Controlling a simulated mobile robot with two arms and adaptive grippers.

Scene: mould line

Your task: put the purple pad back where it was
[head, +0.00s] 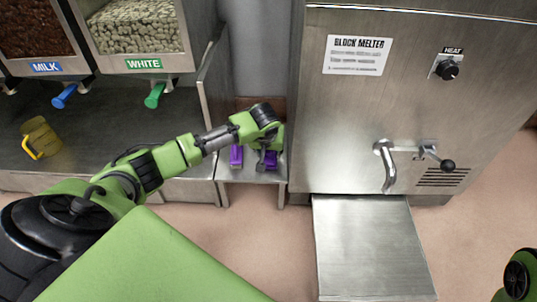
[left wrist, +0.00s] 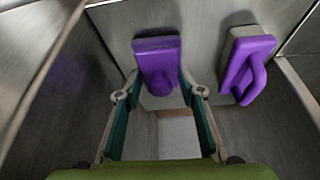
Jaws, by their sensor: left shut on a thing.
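Two purple pads with handles are at the small steel shelf (head: 232,174) between the counter and the block melter. One purple pad (head: 270,160) is at my left gripper (head: 267,155), whose fingers are shut on it. In the left wrist view this held pad (left wrist: 157,55) shows between the fingertips of the left gripper (left wrist: 160,90). The other purple pad (head: 237,157) stands free beside it; in the left wrist view this second pad (left wrist: 245,62) is at the right, with its loop handle visible. I cannot tell whether the held pad touches the shelf. My right gripper is out of view.
The block melter (head: 440,120) stands close on the right, with a spout and lever above a steel plate (head: 370,250). The counter wall (head: 215,95) is close on the left.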

